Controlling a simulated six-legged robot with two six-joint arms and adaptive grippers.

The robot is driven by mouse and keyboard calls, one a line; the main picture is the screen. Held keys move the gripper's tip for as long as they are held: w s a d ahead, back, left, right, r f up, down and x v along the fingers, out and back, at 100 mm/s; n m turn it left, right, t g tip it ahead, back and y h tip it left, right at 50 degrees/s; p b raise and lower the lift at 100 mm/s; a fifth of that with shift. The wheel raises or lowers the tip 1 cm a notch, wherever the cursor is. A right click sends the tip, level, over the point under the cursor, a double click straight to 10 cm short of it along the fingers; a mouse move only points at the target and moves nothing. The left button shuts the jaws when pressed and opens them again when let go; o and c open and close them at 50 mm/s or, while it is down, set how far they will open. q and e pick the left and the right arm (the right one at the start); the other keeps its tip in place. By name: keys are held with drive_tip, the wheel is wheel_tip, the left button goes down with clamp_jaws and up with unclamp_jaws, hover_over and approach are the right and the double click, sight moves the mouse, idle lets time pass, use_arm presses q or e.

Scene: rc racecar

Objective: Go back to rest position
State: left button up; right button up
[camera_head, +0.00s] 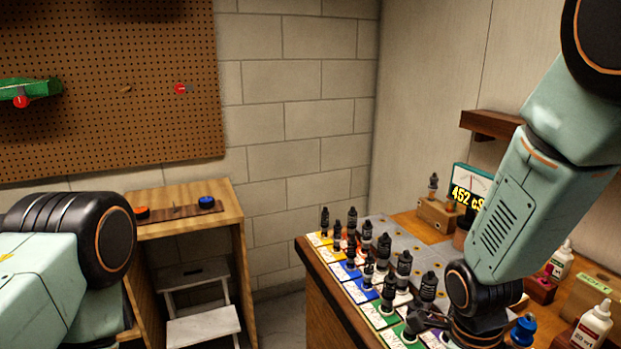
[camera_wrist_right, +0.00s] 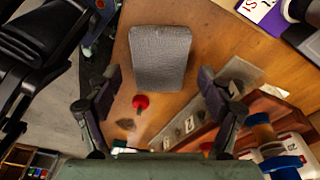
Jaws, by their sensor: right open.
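My right arm (camera_head: 540,200) reaches down from the upper right of the head view over the workbench (camera_head: 330,300). In the right wrist view my right gripper (camera_wrist_right: 159,80) is open, its two dark fingers spread wide apart. A grey, textured rectangular piece (camera_wrist_right: 160,58) shows between and beyond the fingers, over the wooden surface. I see nothing held; whether the fingers touch anything is not clear. My left arm (camera_head: 70,260) shows at the left of the head view, and its gripper is out of the picture.
Several black-capped bottles (camera_head: 404,263) stand on coloured cards along the bench edge. A yellow-lettered meter (camera_head: 468,190), white bottles (camera_head: 592,325) and a wall shelf (camera_head: 490,124) are at the right. A wooden side table (camera_head: 180,190) and white step stool (camera_head: 203,325) stand left.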

drive_tip(key=shift+f, duration=0.5)
wheel_tip(320, 180, up, 11)
drive_tip(key=w+a+p, duration=0.1)
drive_tip(key=f, duration=0.4)
drive_tip(key=s+f+b, duration=0.1)
drive_tip(key=f, duration=0.3)
drive_tip(key=d+f, duration=0.1)
drive_tip(key=f, duration=0.3)
drive_tip(key=shift+s+f+b, duration=0.15)
drive_tip(key=shift+f+b, duration=0.1)
drive_tip(key=shift+b, duration=0.05)
use_arm(q)
drive_tip(key=shift+w+r+p, duration=0.1)
drive_tip(key=shift+r+p, duration=0.4)
drive_tip(key=shift+p, duration=0.35)
use_arm(e)
wheel_tip(320, 180, up, 11)
drive_tip(key=shift+w+d, duration=0.15)
drive_tip(key=shift+w, duration=0.1)
